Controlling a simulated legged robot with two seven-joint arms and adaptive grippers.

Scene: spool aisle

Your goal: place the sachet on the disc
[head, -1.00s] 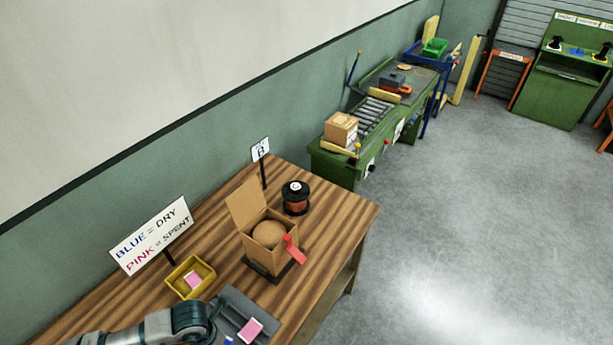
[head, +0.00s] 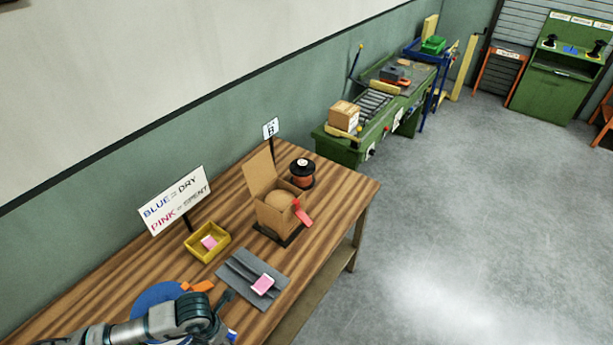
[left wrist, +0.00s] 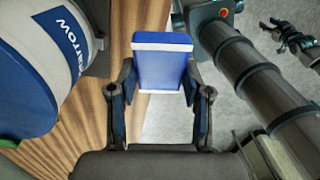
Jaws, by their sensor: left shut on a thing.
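My left gripper (left wrist: 162,92) is shut on a blue sachet (left wrist: 162,55) with white ends, its fingers on both sides of it. In the head view my left gripper (head: 226,312) is low over the front of the table, and only a bit of the sachet (head: 232,336) shows. A tan round disc (head: 281,201) lies inside an open carton (head: 277,219), up and right of my left gripper and apart from it. My right gripper (left wrist: 290,38) shows small at the upper right of the left wrist view; its jaws are unclear.
A grey tray (head: 236,279) holds a pink sachet (head: 263,284); a yellow bin (head: 194,248) holds another. A sign (head: 175,200) reads BLUE = DRY, PINK = SPENT. A blue-topped spool (head: 150,299) stands nearby. A red-handled tool (head: 303,213) is at the carton's front.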

